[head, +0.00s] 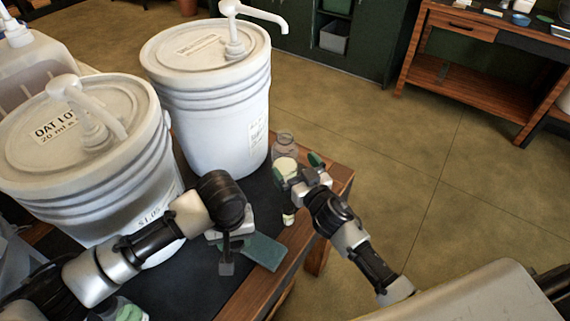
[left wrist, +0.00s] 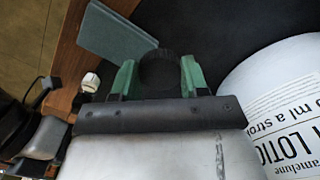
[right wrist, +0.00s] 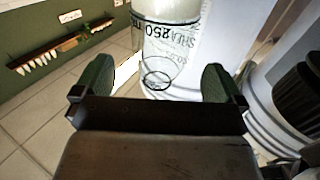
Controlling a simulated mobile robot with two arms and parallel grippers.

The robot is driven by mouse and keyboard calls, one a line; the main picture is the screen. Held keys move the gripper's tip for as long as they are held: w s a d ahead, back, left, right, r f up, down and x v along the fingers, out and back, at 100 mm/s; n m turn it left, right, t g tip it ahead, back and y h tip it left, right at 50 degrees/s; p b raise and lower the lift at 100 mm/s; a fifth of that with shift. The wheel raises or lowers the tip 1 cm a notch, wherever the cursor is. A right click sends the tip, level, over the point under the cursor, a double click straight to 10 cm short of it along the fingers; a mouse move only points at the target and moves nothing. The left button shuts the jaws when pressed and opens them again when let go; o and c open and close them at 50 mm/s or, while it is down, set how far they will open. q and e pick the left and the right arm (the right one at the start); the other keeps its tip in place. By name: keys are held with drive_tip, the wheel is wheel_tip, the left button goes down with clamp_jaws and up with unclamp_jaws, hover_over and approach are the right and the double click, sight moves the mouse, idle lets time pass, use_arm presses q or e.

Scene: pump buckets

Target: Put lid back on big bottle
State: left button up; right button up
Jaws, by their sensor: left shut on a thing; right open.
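The big bottle (head: 284,146) is clear, with pale contents, near the right edge of the table. In the right wrist view the bottle (right wrist: 165,50) stands between the spread fingers of my right gripper (right wrist: 160,88), with black print on its side. In the head view my right gripper (head: 302,174) is at the bottle. My left gripper (left wrist: 158,78) is shut on a dark round lid (left wrist: 160,70), held between its green fingers over the dark table top. In the head view my left arm hides most of the left gripper, and I cannot make out the lid.
Two large white pump buckets, one behind (head: 215,110) and one at left (head: 80,195), fill the table's left side. A teal flat block (head: 262,251) lies near the front edge. A small white-capped item (left wrist: 90,82) is beside the left gripper. Open floor lies right.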

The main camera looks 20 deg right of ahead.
sight(286, 155)
use_arm(q)
drive_tip(key=shift+r, duration=0.15)
use_arm(e)
drive_tip(key=w, duration=0.2)
drive_tip(key=w+a, duration=0.1)
drive_tip(key=w, duration=0.2)
drive_tip(key=shift+w+a, duration=0.1)
drive_tip(key=shift+c, duration=0.5)
